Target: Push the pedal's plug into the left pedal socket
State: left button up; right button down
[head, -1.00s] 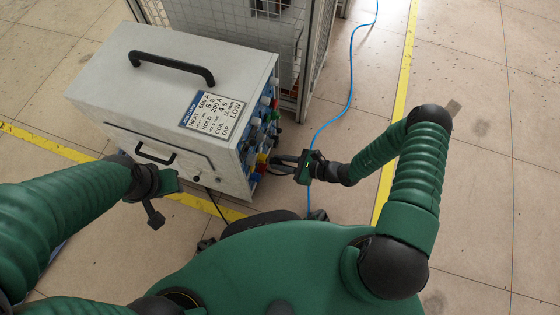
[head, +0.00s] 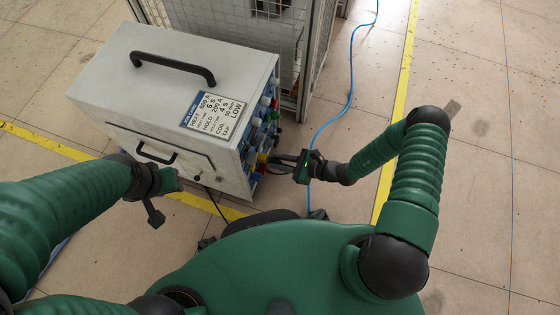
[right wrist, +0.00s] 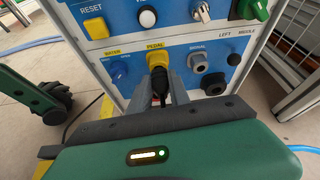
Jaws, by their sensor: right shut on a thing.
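The heater cabinet (head: 150,85) is a pale box with its socket panel on its right side. In the right wrist view, the yellow socket (right wrist: 157,57) sits under the PEDAL label on the blue panel. A black plug (right wrist: 160,92) with a dark cable is between the grey fingers of my right gripper (right wrist: 162,88), shut on it. The plug's front end lines up with the yellow socket and meets it in the picture; how deep it sits cannot be told. My right gripper (head: 283,162) is close against the panel. My left gripper (head: 155,213) is in front of the cabinet, apart from it.
Beside the yellow socket are a grey connector (right wrist: 197,62) and a black round one (right wrist: 214,83). A green knob (right wrist: 253,10) is above right. A mesh cage (head: 240,40) stands behind the cabinet. A blue cable (head: 345,105) lies on the open floor at right.

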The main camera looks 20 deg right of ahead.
jog(key=shift+w+a, duration=0.25)
jog(key=shift+a, duration=0.15)
jog(key=c, duration=1.1)
grip_release()
jog(key=shift+c, duration=0.2)
